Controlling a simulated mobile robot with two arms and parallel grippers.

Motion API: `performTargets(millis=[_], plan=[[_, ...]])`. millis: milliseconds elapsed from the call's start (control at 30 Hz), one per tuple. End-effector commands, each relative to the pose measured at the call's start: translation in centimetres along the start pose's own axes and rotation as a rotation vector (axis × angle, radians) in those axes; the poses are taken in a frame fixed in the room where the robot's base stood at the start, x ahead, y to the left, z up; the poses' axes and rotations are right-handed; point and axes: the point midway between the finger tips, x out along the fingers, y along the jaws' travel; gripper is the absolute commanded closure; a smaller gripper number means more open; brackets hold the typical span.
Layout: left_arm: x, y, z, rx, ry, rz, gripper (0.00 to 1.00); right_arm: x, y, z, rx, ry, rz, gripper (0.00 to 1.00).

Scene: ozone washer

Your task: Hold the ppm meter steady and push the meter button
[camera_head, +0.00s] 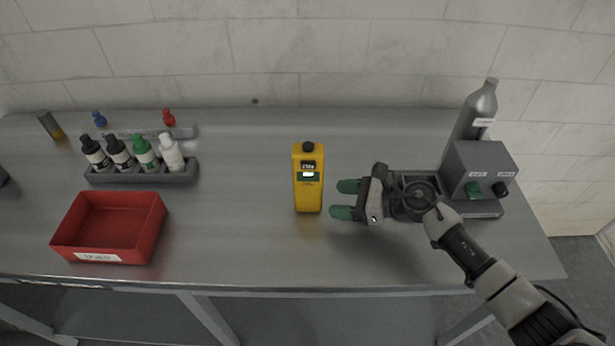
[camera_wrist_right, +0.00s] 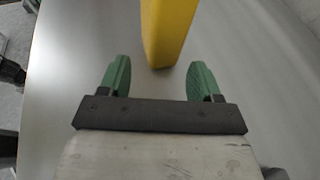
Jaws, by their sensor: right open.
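The yellow ppm meter (camera_head: 308,192) stands upright near the middle of the table, with a small lit screen and a dark knob on top. My right gripper (camera_head: 347,199) is just to its right, open and empty, with its green fingers pointing at the meter and a small gap between. In the right wrist view the meter's lower part (camera_wrist_right: 166,30) is ahead of the open fingers (camera_wrist_right: 157,80), not between them. I cannot make out which part of the meter is the button. My left gripper is not in view.
A red bin (camera_head: 108,228) sits at the front left. Behind it a grey rack (camera_head: 140,177) holds several bottles. A grey box with knobs (camera_head: 480,165) and a metal cylinder (camera_head: 475,112) stand at the right. The table (camera_head: 235,220) is clear between the bin and the meter.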

Motion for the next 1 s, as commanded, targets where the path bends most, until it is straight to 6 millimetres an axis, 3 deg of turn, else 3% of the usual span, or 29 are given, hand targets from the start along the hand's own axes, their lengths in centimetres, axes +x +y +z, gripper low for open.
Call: performTargets(millis=[200,300,500,933,1000], plan=[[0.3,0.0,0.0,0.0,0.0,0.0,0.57,3.5,0.0,0.1,0.001,-0.002,0.001,0.36],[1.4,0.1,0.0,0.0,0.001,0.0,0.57,4.9,0.0,-0.2,0.0,-0.003,0.001,0.36],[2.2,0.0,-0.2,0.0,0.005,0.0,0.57,6.7,0.0,-0.1,0.001,-0.002,-0.001,0.36],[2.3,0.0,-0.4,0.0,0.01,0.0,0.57,7.2,0.0,0.1,0.002,-0.002,-0.001,0.36],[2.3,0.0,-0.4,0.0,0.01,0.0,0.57,7.2,0.0,0.1,0.002,-0.002,-0.001,0.47]])
